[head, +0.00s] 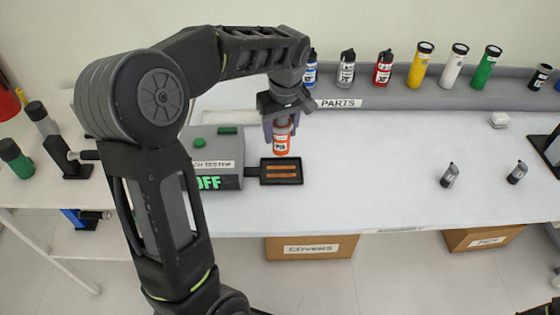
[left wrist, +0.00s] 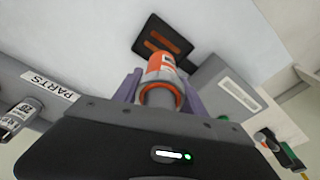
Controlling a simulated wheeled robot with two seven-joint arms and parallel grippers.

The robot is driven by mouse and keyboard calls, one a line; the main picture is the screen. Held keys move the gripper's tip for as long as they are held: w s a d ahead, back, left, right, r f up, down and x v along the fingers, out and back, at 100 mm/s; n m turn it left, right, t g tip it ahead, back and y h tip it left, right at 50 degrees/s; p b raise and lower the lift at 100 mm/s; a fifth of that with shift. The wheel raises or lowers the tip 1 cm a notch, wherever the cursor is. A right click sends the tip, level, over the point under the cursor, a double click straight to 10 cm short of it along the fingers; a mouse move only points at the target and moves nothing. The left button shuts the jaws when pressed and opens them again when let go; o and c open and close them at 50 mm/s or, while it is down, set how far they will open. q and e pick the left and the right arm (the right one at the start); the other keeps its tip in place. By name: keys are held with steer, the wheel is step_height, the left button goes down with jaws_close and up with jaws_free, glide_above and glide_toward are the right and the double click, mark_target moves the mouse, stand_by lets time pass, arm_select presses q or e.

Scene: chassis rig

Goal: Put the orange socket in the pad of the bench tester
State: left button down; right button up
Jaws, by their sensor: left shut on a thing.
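My left gripper (head: 282,124) is shut on the orange socket (head: 281,140), which has a white label and hangs upright. The socket also shows between the fingers in the left wrist view (left wrist: 160,72). The bench tester (head: 215,177) is a grey box with a green "OFF" display. Its pad (head: 282,181) is a black tray with two orange strips, joined to the box's right side. It also shows in the left wrist view (left wrist: 148,47). The socket is above or just behind the pad; the exact gap is hard to tell. My right gripper is not in view.
A grey rack marked PARTS (head: 340,103) holds several coloured cylinders along the back. Two small grey cylinders (head: 449,175) (head: 517,173) stand on the right of the table. A COVERS box (head: 311,247) sits below.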

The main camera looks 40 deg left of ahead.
mark_target(284, 120)
arm_select(q)
steer(key=shift+f+p, duration=0.3)
steer(key=shift+f, duration=2)
steer(key=shift+f+p, duration=0.35)
steer(key=shift+f, duration=1.5)
steer(key=shift+f, duration=0.1)
steer(key=c, duration=0.7)
jaws_free()
steer(key=shift+o, duration=0.2)
steer(key=r, duration=0.4)
steer(key=d+r+b, duration=0.1)
steer(key=r, duration=0.3)
steer(key=s+r, duration=0.1)
steer(key=r, duration=0.3)
steer(key=shift+d, duration=0.35)
